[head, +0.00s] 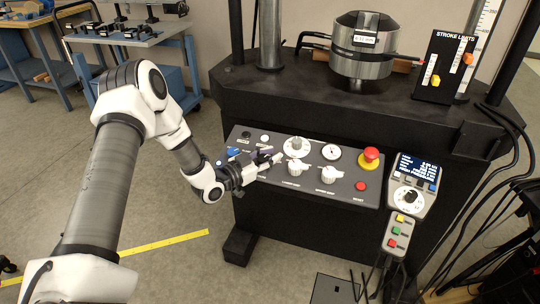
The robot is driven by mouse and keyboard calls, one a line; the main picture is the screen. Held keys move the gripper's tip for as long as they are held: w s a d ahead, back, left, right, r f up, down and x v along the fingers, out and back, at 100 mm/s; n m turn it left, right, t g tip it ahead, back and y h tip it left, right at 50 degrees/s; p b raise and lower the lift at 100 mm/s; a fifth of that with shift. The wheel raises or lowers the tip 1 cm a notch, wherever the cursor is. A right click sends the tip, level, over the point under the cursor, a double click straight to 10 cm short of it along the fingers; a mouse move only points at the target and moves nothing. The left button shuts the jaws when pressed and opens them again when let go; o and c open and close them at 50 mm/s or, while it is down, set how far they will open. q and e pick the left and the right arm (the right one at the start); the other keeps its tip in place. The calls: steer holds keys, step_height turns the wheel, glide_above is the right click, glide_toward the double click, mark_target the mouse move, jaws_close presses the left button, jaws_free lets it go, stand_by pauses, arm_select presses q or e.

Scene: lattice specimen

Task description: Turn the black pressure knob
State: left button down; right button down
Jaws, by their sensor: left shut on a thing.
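My left gripper (266,157) reaches in from the left over the left part of the sloped control panel (340,192). Its fingers are shut on a small dark thing on the panel, which I take to be the black pressure knob (264,153). The fingers hide most of it, so its pointer and exact angle cannot be read. My right gripper is not in view.
White knobs (297,147) stand close to the right of my fingers, with a round gauge (332,152) and a red emergency stop (370,157) beyond. A pendant (410,190) hangs at the panel's right end. A steel cylinder (362,50) stands above.

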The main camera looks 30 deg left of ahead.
arm_select(q)
steer(key=c, duration=1.2)
jaws_free()
steer(key=shift+s+f, duration=0.1)
steer(key=shift+f, duration=0.05)
steer(key=shift+o, duration=1.1)
steer(key=shift+a, duration=0.1)
steer(key=v, duration=1.2)
